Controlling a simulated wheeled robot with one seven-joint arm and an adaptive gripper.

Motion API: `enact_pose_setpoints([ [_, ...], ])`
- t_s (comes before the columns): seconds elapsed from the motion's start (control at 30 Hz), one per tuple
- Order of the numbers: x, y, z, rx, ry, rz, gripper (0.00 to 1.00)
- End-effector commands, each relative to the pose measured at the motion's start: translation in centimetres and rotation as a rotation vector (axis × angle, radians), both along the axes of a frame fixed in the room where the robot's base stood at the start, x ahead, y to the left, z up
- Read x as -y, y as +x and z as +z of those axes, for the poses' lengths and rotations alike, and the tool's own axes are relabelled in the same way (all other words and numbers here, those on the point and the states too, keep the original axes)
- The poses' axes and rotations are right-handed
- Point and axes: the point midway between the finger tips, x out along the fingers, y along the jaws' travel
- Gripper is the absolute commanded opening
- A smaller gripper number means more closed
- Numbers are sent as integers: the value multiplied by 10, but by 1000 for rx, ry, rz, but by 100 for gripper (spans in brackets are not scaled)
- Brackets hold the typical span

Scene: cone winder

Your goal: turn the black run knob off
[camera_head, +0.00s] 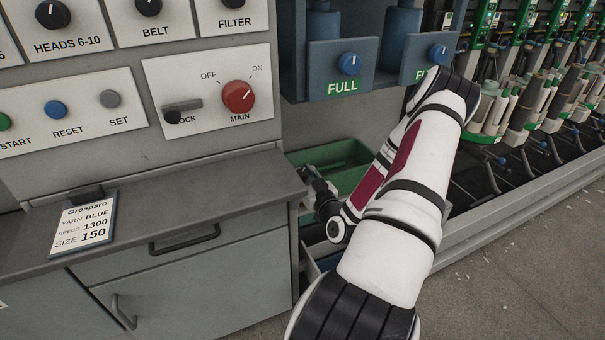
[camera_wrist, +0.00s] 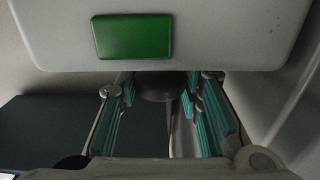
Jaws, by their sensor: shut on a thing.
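In the wrist view, my gripper (camera_wrist: 161,98) has its teal-padded fingers either side of a black round knob (camera_wrist: 162,84), shut on it. The knob sits just below a pale grey panel with a green rectangle (camera_wrist: 133,37). Its pointer and any label are hidden, so I cannot read its setting. In the head view my arm reaches down beside the cabinet, and the gripper's hold on the knob is not visible there.
A green bin (camera_head: 352,158) lies behind my wrist. The grey cabinet (camera_head: 180,263) stands left, with a red MAIN knob (camera_head: 238,97) and several black knobs above. Blue FULL boxes (camera_head: 341,70) hang overhead. Green machine heads line the right. Floor (camera_head: 540,270) is open at lower right.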

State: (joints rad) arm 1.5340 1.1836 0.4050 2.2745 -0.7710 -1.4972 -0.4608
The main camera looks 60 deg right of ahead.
Motion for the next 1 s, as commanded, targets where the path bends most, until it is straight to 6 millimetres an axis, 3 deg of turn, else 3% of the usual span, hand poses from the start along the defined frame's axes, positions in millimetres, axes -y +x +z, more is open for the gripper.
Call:
enact_pose_setpoints([
  [1.0,0,0,0,-2,-3,683,5],
])
